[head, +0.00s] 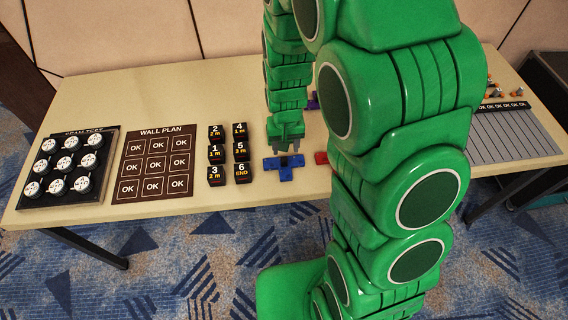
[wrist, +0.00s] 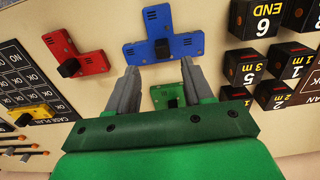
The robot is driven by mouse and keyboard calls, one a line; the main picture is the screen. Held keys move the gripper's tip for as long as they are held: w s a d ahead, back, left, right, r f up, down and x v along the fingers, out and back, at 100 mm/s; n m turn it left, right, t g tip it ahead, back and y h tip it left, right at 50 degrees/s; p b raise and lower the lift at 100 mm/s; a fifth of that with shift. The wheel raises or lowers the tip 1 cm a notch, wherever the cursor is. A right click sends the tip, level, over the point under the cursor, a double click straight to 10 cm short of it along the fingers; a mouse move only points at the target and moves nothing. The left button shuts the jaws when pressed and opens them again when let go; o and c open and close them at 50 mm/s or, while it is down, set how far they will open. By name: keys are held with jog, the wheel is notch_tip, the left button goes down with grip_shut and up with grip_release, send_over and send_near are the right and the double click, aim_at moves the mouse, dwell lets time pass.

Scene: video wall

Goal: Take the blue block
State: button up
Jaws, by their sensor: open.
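The blue block (head: 284,167) is a flat T-like piece with a dark knob, lying on the table near its front edge. In the wrist view the blue block (wrist: 163,38) is at the top centre, just beyond the fingertips. My gripper (head: 287,148) is above the table, close over the block's back side in the head view. In the wrist view my gripper (wrist: 159,78) shows two grey fingers spread apart, with nothing held between them. Whether the fingers touch the block cannot be told.
A red block (wrist: 75,53) lies beside the blue one, and a green block (wrist: 167,95) lies partly behind my gripper. Black numbered cubes (head: 214,152) stand to the left. A wall plan board (head: 154,161) and a tray of white round pieces (head: 65,165) lie farther left.

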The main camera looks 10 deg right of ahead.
aim_at(284, 157)
jog(key=shift+a+f, duration=0.2)
jog(key=shift+f, duration=2.5)
grip_shut()
